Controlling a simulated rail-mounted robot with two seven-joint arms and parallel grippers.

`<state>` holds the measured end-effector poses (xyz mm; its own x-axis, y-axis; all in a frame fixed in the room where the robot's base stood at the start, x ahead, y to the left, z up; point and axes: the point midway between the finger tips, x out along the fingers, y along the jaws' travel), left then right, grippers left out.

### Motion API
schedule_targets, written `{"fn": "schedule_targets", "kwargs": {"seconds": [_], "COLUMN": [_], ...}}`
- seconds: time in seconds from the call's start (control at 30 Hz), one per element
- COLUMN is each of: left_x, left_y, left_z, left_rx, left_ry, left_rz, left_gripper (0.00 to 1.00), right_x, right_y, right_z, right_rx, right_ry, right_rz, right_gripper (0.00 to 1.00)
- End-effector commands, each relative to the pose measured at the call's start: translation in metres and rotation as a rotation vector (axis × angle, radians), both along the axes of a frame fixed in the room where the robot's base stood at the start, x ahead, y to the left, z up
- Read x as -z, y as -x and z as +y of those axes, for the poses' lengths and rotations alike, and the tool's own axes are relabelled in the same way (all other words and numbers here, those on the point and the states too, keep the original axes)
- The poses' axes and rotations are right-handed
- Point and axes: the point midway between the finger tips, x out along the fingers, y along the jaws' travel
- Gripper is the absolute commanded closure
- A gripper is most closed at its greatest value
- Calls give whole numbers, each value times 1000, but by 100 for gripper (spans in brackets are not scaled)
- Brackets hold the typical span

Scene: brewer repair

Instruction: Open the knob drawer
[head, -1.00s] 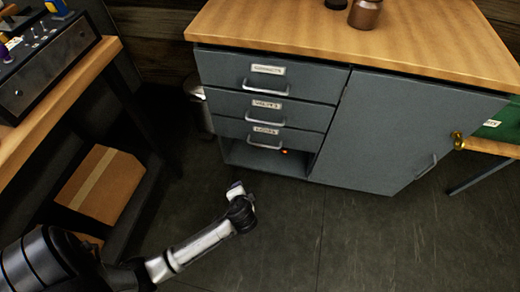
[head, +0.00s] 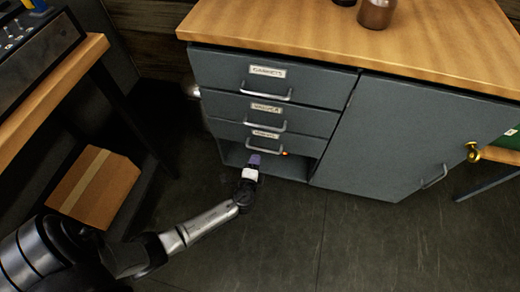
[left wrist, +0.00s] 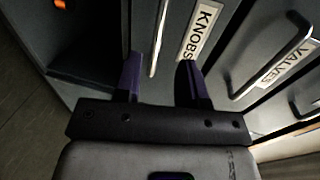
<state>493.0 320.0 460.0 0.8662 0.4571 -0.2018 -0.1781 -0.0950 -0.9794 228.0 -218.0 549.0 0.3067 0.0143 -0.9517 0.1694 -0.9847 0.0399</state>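The knob drawer (head: 231,131) is the lowest of three grey drawers in the cabinet and looks shut. Its label reads KNOBS in the left wrist view (left wrist: 199,31). Its silver bar handle (head: 264,150) also shows in the left wrist view (left wrist: 159,38), lying ahead of and between the two finger lines. My left gripper (head: 254,158) is just in front of this handle, with purple fingers. In the left wrist view the fingers (left wrist: 160,62) are spread apart with nothing between them; contact with the handle cannot be told. My right gripper is not in view.
Above are the valves drawer (head: 225,104) and gaskets drawer (head: 220,72), both shut. An open recess (head: 232,155) with an orange light lies below. A cabinet door (head: 400,135) is at right. A cardboard box (head: 95,183) sits at left. The floor in front is clear.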

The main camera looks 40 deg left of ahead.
Motion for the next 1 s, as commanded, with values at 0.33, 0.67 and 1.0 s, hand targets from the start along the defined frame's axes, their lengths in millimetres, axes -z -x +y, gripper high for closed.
{"fn": "schedule_targets", "kwargs": {"seconds": [0.33, 0.67, 1.0], "left_x": [14, 17, 17], "left_y": [-51, -70, -71], "left_z": [27, 37, 38], "left_rx": [0, -1, -1], "left_ry": [1, 1, 2], "left_rz": [0, 1, 1], "left_gripper": [63, 63, 64], "right_x": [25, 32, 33], "right_y": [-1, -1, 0], "right_z": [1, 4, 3], "right_rx": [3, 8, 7], "right_ry": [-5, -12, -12], "right_rz": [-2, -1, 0], "right_gripper": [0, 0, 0]}}
